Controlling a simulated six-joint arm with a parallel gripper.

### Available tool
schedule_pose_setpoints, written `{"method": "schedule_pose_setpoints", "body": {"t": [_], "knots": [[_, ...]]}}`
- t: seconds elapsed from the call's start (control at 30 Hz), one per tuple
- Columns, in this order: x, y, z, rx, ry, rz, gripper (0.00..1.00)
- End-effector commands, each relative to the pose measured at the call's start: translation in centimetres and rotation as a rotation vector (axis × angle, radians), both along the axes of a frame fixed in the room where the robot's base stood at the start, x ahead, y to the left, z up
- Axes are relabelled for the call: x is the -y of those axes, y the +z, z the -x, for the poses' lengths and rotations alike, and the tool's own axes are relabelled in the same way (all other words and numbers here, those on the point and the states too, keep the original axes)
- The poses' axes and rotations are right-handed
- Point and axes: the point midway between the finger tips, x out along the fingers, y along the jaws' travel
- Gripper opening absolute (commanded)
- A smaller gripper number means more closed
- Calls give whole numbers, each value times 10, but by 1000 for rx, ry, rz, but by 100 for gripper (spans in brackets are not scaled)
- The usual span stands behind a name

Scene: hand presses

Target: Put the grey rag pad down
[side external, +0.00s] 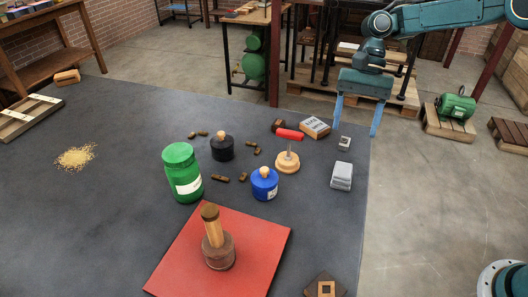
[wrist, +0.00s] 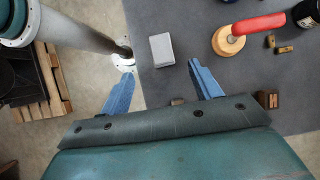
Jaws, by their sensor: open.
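The grey rag pad (side external: 341,176) lies on the dark grey table near its right edge, looking like a small folded block. In the wrist view the pad (wrist: 162,50) lies flat, beyond the fingertips and roughly in line with the gap between them. My gripper (side external: 356,123) is open and empty, with its two blue fingers spread and pointing down at the table's right edge, behind the pad in the side view. In the wrist view the open fingers (wrist: 160,69) do not touch the pad.
A small grey item (side external: 344,143) and a labelled box (side external: 315,127) sit near my gripper. A red mat (side external: 260,243) bears a wooden press.

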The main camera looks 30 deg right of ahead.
Motion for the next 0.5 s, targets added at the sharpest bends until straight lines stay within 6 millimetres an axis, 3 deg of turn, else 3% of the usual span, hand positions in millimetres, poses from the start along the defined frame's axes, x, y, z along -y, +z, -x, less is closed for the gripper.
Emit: {"method": "schedule_pose_setpoints", "body": {"t": [0.5], "knots": [[3,5,-2,1,2,3,63]]}}
